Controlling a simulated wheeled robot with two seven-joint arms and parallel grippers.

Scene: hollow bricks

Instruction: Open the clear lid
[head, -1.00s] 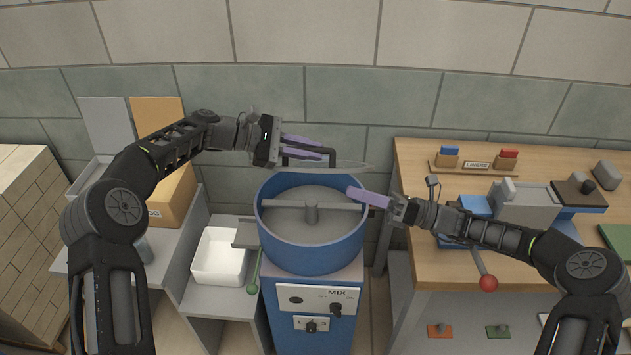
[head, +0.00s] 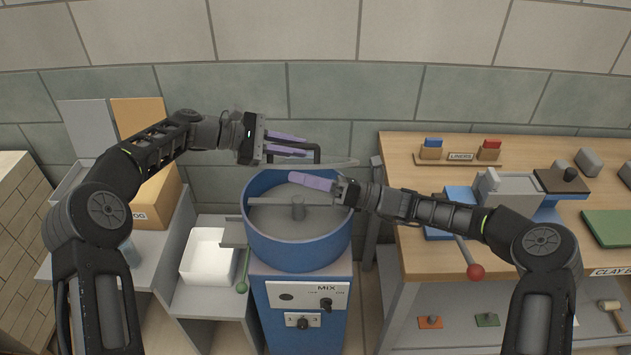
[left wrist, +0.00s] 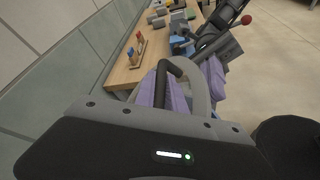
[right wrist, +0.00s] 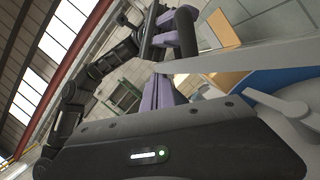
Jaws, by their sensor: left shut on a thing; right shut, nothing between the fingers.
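The clear lid (head: 335,163) shows as a thin pale edge above the back of the blue mixer drum (head: 298,250), apart from the drum's front rim. My left gripper (head: 303,147) is shut on the lid's black bar handle (head: 314,148); the handle also shows between the fingers in the left wrist view (left wrist: 175,68). My right gripper (head: 291,177) is shut and empty, its fingers over the drum just below the lid's edge. I cannot tell whether it touches the lid. The right wrist view shows the handle (right wrist: 187,32) close beyond its fingers.
Inside the drum are a grey crossbar and hub (head: 298,207). The mixer panel (head: 308,296) is below. A white bin (head: 208,257) and a green-knobbed lever (head: 242,287) stand left. A wooden workbench (head: 420,262) with a red-knobbed lever (head: 475,271) is on the right.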

